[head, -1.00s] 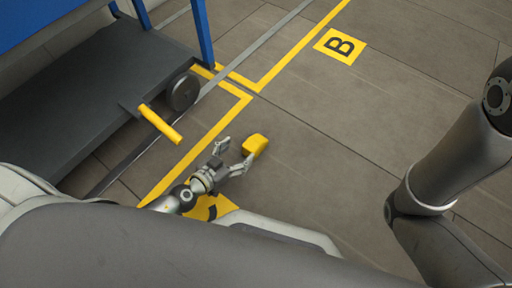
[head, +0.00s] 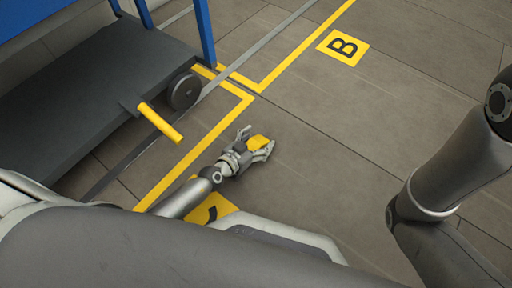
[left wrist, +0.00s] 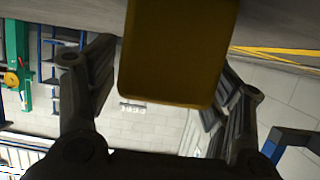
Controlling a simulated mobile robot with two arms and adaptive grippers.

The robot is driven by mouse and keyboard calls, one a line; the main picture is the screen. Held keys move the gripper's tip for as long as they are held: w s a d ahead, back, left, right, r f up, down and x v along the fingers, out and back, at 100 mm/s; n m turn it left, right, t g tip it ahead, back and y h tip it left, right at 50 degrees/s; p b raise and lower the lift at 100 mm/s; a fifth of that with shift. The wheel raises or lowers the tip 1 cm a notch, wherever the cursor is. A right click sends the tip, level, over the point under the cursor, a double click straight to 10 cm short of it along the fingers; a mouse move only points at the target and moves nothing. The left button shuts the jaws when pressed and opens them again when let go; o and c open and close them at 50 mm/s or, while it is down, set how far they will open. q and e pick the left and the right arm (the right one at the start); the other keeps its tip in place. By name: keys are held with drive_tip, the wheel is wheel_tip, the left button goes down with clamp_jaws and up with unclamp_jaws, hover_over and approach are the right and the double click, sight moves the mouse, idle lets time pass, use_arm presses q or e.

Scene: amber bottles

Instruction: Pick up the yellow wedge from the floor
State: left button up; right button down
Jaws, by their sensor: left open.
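The yellow wedge (head: 258,142) lies on the grey floor in the head view. My left gripper (head: 257,143) is low at the floor with its fingers spread on either side of the wedge. In the left wrist view the wedge (left wrist: 180,50) looks large and dark yellow, between the two open fingers.
A dark cart platform (head: 110,75) with blue posts, a black wheel (head: 184,91) and a yellow bar (head: 160,122) stands at the left. Yellow lines and a yellow B marker (head: 343,47) are flat on the floor. The floor right of the wedge is clear.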

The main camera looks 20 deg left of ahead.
use_arm(q)
drive_tip(key=c, duration=1.3)
drive_tip(key=shift+r, duration=0.1)
